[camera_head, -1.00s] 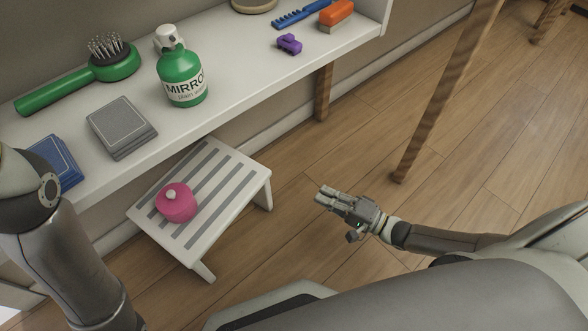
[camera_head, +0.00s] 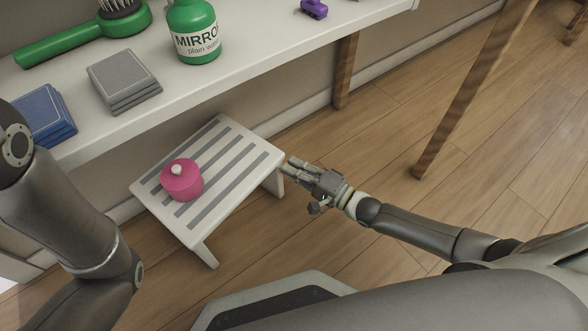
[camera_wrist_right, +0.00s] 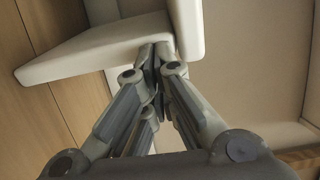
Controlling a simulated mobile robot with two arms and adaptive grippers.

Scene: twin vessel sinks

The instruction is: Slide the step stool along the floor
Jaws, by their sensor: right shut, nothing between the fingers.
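The white step stool (camera_head: 240,150) with grey stripes stands on the wooden floor, partly under the white counter. A pink round pot-like object with a pale knob (camera_head: 181,180) sits on its top. My right gripper (camera_head: 291,164) is shut and empty at the stool's right end, by its right edge and leg; whether it touches cannot be told from the head view. In the right wrist view the shut fingertips (camera_wrist_right: 154,48) are right at the white stool's leg and edge (camera_wrist_right: 80,53). My left arm is at the left; its gripper is out of view.
The white counter (camera_head: 260,52) above holds a green bottle (camera_head: 194,30), a green brush (camera_head: 80,35), grey folded cloths (camera_head: 123,80), blue ones (camera_head: 42,120) and a purple item (camera_head: 314,8). A wooden post (camera_head: 460,100) stands to the right. Floor (camera_head: 400,140) between is clear.

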